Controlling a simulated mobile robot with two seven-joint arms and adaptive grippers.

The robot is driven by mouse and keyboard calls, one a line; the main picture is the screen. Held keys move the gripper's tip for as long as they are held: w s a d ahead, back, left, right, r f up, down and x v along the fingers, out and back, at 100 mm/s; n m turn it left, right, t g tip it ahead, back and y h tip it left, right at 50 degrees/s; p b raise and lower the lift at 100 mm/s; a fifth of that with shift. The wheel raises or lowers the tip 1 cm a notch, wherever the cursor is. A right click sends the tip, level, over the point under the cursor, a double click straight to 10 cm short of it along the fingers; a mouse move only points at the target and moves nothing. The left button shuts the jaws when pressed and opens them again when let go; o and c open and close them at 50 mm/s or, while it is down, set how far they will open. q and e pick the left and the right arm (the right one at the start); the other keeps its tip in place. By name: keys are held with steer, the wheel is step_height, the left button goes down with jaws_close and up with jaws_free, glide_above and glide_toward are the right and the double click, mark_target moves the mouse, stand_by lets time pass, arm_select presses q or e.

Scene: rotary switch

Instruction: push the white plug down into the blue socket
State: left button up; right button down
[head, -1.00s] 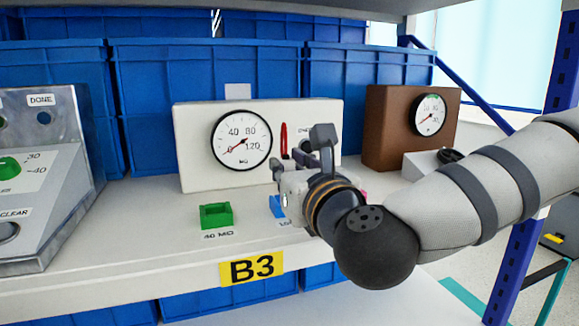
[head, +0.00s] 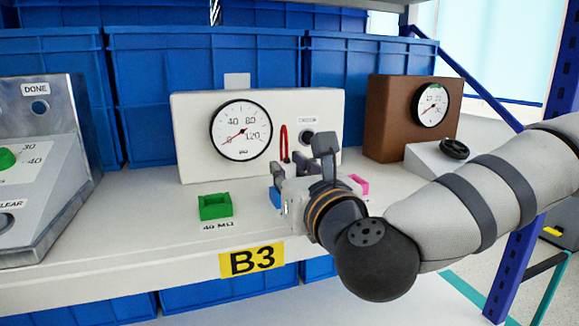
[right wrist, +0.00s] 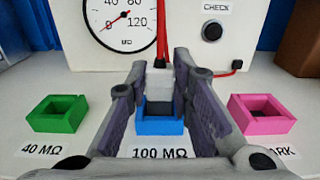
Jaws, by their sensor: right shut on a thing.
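The white plug (right wrist: 159,80), with a red cable running up from it, stands between the fingers of my right gripper (right wrist: 160,95) in the right wrist view. My right gripper (head: 283,175) is shut on it. The blue socket (right wrist: 159,127), labelled 100 MΩ, is directly below and in front of the plug. A dark area shows between the plug's white body and the socket's front wall. I cannot tell whether the plug's lower end is inside the socket. In the head view the gripper hides most of the blue socket (head: 275,197). My left gripper is not in view.
A green socket (right wrist: 60,113) lies to the left and a pink socket (right wrist: 257,114) to the right. A white meter box (head: 190,140) with a dial and a CHECK button stands behind. A brown gauge box (head: 388,120) is at the right.

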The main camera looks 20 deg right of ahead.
steer(key=shift+f, duration=0.6)
steer(key=c, duration=1.3)
jaws_free()
steer(key=shift+c, duration=0.2)
step_height(320, 180, up, 10)
